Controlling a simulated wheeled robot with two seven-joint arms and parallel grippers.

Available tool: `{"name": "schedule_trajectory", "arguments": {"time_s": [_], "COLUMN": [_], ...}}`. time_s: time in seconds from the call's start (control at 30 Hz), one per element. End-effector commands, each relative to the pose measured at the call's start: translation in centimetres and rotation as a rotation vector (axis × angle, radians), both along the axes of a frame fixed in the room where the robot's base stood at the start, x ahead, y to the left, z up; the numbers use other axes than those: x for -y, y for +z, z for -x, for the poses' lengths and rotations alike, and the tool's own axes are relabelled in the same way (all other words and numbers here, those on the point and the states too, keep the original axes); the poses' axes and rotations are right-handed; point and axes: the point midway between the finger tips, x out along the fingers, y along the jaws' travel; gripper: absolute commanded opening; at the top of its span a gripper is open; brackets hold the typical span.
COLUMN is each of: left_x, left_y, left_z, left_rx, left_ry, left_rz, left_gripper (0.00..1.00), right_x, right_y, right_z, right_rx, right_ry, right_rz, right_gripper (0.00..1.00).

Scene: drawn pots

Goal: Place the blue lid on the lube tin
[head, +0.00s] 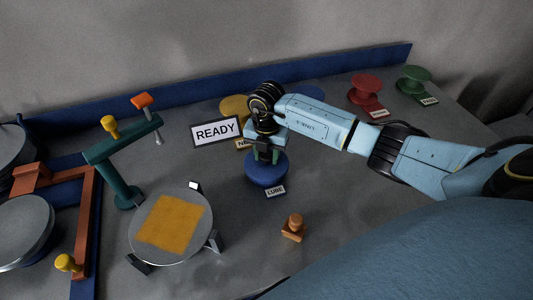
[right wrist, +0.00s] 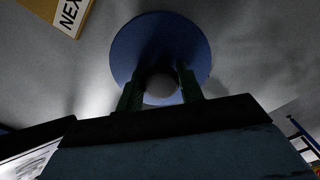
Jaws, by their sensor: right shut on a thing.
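The blue lid (head: 266,172) is a round blue disc near the middle of the head view, right behind a small LUBE label (head: 275,191). In the right wrist view the lid (right wrist: 135,45) fills the upper middle, with a pale round knob (right wrist: 162,86) at its centre. My right gripper (head: 265,153) points down from above, shut on the knob; its two dark green fingers (right wrist: 160,92) stand on either side of it. The lube tin cannot be told apart under the lid, so I cannot tell whether they touch. My left gripper is not in view.
A READY sign (head: 217,131) and a yellow disc (head: 234,106) stand left of my wrist. A red spool-shaped piece (head: 367,84) and a green one (head: 414,76) stand at the back right. A wooden stamp (head: 293,226), a round plate (head: 149,246) and a green post (head: 124,180) stand nearer.

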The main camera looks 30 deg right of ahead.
Motion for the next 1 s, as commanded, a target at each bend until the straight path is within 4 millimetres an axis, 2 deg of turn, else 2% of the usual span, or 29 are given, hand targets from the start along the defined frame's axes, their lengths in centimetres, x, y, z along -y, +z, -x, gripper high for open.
{"name": "schedule_trajectory", "arguments": {"time_s": [0.03, 0.07, 0.23, 0.5, 0.63, 0.77, 1.0], "left_x": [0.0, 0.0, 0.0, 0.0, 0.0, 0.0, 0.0], "left_y": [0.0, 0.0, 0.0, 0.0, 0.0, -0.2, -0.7], "left_z": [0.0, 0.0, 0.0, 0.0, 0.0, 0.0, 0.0], "left_rx": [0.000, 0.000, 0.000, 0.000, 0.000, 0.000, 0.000], "left_ry": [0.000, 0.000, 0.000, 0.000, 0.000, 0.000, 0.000], "left_rz": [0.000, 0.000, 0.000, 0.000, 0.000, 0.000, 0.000], "left_gripper": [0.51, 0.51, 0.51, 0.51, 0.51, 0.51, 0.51], "right_x": [0.0, 0.0, 0.0, 0.0, 0.0, 0.1, 0.0], "right_y": [0.0, 0.0, 0.0, 0.1, 1.0, 3.3, 8.8], "right_z": [0.0, 0.0, 0.0, 0.0, -0.1, -0.1, -0.1], "right_rx": [0.000, 0.000, 0.000, -0.001, 0.001, 0.005, 0.006], "right_ry": [0.000, 0.000, 0.000, 0.000, 0.001, 0.001, 0.001], "right_rz": [0.000, 0.000, 0.000, 0.001, 0.000, 0.001, 0.000], "right_gripper": [0.13, 0.41, 0.63, 0.63, 0.63, 0.63, 0.63]}}
